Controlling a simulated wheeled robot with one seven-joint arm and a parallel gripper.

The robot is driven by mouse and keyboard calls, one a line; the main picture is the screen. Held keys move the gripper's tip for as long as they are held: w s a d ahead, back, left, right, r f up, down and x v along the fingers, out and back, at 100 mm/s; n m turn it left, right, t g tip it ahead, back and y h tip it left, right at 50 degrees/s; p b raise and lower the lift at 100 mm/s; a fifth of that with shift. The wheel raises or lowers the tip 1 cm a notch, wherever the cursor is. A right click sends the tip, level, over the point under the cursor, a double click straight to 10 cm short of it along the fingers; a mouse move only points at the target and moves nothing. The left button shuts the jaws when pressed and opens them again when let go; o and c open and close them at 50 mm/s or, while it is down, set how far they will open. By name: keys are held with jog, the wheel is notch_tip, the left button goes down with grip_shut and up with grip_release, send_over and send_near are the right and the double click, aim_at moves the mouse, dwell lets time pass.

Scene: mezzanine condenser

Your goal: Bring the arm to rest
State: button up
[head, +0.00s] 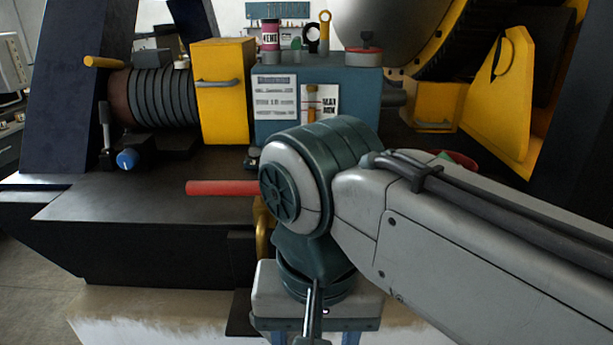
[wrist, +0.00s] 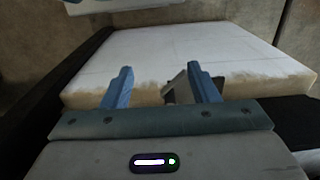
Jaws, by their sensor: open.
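The fingers point towards a pale block with a worn, brownish edge (wrist: 180,50). In the head view my arm reaches in from the right, bends at its dark green joint and hangs down in front of the dark bench (head: 130,215). Only the tops of the gripper's blue fingers (head: 316,338) show at the bottom edge there; their tips are out of frame.
A red bar (head: 222,188) sticks out left of my arm's joint. Behind stand a yellow box (head: 222,110), a black ribbed cylinder (head: 165,98) and a blue-grey box (head: 340,80) with labels, bottles and tools on top. The bench's left part is mostly clear.

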jog(key=w+d+f+t, duration=0.2)
jog(key=w+d+f, duration=0.7)
jog(key=d+f, duration=0.4)
jog(key=shift+d+f+t, duration=0.25)
jog(key=shift+f+t, duration=0.05)
jog(key=shift+w, duration=0.1)
